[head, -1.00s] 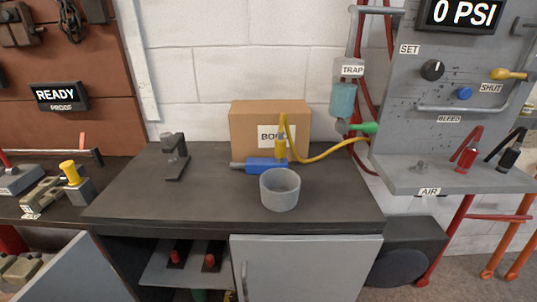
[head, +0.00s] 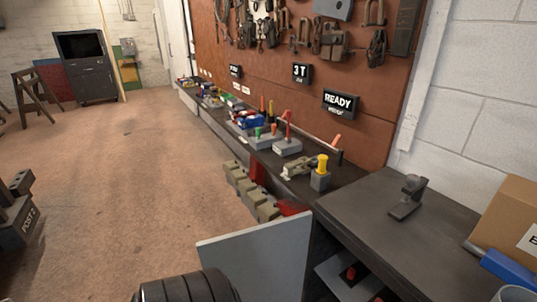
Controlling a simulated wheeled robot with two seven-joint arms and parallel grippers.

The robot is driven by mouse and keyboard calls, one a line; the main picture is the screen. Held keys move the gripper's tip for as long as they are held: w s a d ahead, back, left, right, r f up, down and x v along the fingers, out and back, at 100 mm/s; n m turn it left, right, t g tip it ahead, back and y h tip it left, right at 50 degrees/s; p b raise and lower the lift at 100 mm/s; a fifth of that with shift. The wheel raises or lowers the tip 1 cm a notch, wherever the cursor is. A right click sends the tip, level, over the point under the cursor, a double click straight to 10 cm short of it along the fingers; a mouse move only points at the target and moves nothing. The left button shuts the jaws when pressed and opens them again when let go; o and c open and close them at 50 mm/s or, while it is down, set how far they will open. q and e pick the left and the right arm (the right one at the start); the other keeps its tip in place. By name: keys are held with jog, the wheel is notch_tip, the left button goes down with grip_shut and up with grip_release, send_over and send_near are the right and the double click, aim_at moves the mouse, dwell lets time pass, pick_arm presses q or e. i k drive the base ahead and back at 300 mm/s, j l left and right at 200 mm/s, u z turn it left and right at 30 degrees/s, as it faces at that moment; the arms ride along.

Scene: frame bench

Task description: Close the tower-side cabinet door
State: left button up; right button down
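A grey cabinet door (head: 262,262) stands swung open at the bottom middle of the head view, at the left front of the dark bench cabinet (head: 375,222). The cabinet's left opening shows a shelf (head: 350,278) with red-topped items in it. Which door is meant by tower-side is not marked on it. A dark ribbed rounded part, which seems to be mine, covers the lower edge of the door. Neither gripper's fingers show.
A long low bench with tools (head: 262,140) runs back along the brown pegboard wall (head: 300,85). Tan blocks (head: 250,190) sit beyond the open door. The floor (head: 120,190) between is clear.

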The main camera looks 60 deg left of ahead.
aim_at(266, 263)
jog(key=k+j+z, duration=0.45)
jog(key=k+j, duration=0.8)
jog(key=j, duration=0.15)
jog(key=j+z, duration=0.25)
jog(key=j, duration=0.85)
jog(key=j+z, duration=0.25)
jog(key=j, duration=0.85)
jog(key=k+j, duration=0.2)
jog(key=k, duration=0.2)
jog(key=k+j+u, duration=0.1)
jog(key=k+u, duration=0.2)
jog(key=i, duration=0.05)
